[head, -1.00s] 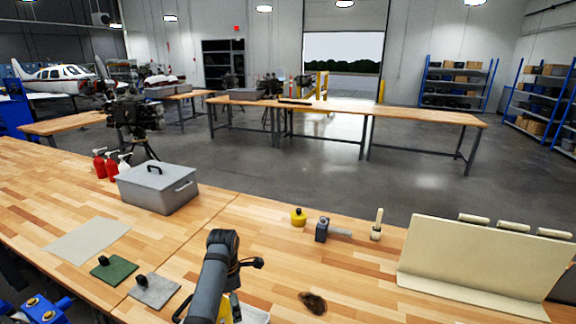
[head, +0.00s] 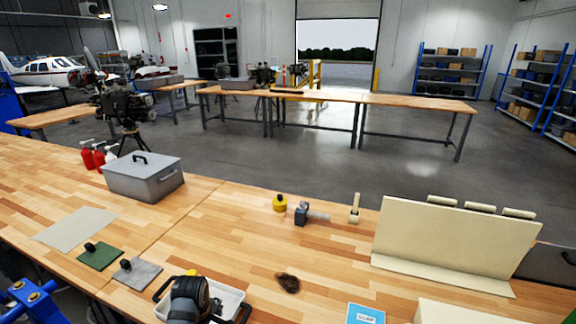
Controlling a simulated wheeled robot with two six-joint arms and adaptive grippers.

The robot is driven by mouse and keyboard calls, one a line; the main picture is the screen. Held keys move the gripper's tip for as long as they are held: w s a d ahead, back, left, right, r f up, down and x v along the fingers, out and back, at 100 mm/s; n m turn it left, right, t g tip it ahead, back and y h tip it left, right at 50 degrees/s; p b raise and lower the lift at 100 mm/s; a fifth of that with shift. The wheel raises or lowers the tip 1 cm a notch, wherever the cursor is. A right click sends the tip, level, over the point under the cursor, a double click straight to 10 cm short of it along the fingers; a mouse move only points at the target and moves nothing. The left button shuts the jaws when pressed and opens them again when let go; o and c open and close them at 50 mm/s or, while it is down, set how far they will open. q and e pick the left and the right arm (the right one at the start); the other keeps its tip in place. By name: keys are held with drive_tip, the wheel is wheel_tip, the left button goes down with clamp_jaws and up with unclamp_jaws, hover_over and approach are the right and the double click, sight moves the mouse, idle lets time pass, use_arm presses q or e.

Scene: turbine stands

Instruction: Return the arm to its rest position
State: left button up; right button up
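No held thing can be made out. My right arm and gripper are not in view.
A grey toolbox (head: 145,178), a green plate (head: 100,256) and a grey plate (head: 137,273) are at left. A cream panel (head: 445,240) stands right. A blue-and-white box (head: 366,313) is at the front edge.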

use_arm(q)
drive_tip(key=s+a+r+m+t, duration=0.1)
drive_tip(key=s+r+m, duration=0.1)
drive_tip(key=s+m, duration=0.65)
drive_tip(key=s+a+r+m+t, duration=0.1)
drive_tip(key=s+r+m, duration=0.2)
drive_tip(key=s+m, duration=0.5)
drive_tip(key=s+a+f+n+b, duration=0.1)
drive_tip(key=f+b, duration=0.2)
drive_tip(key=f, duration=0.9)
drive_tip(key=s+a+f+g+b, duration=0.1)
drive_tip(key=s+f+b, duration=0.1)
drive_tip(key=f, duration=1.1)
drive_tip(key=s+a+f+n+b, duration=0.1)
drive_tip(key=f+b, duration=0.2)
drive_tip(key=f, duration=0.9)
drive_tip(key=s+a+f+g+b, duration=0.1)
drive_tip(key=s+f+b, duration=0.4)
drive_tip(key=s+f, duration=1.2)
wheel_tip(320, 180, down, 3)
drive_tip(key=shift+s+r, duration=0.2)
drive_tip(key=shift+s, duration=0.15)
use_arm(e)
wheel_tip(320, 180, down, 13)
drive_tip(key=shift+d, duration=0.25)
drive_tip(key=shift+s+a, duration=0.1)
